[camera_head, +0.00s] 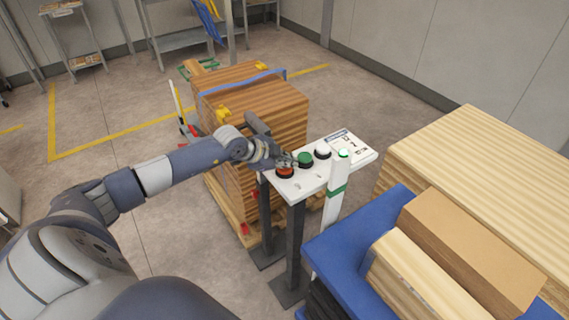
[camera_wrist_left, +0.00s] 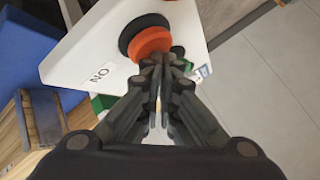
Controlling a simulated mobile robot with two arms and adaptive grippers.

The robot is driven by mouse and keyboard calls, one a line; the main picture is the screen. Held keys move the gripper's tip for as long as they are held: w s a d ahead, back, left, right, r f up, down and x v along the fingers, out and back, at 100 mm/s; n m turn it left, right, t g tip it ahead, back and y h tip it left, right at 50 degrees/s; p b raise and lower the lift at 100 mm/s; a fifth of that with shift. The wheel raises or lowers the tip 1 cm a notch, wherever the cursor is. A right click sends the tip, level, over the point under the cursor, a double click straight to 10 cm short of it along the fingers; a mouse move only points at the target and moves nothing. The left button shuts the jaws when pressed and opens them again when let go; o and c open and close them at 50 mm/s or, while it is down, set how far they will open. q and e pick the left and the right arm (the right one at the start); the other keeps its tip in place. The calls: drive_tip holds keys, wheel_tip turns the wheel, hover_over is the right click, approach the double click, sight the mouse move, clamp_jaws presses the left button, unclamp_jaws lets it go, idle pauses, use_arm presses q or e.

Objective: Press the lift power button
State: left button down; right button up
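A white control panel (camera_head: 312,179) stands on dark posts. It carries a red-orange button (camera_head: 285,171), a green button (camera_head: 305,159) and a white button (camera_head: 322,151). My left gripper (camera_head: 280,160) is at the red-orange button. In the left wrist view, the fingertips of my left gripper (camera_wrist_left: 163,60) are close together, right at the edge of the orange button (camera_wrist_left: 150,41) with its black collar. Nothing shows between the fingers. Contact cannot be made out. A label reading "ON" (camera_wrist_left: 101,74) lies on the panel beside the button. My right gripper is not in view.
A strapped stack of boards (camera_head: 255,110) stands behind the panel. A white post with a green band (camera_head: 338,190) is at the panel's front right. The floor at left is open.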

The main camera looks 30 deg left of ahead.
sight(286, 169)
use_arm(q)
drive_tip(key=shift+a+r+p, duration=0.1)
drive_tip(key=shift+r+p, duration=2.4)
drive_tip(key=shift+r, duration=0.25)
drive_tip(key=shift+f, duration=0.1)
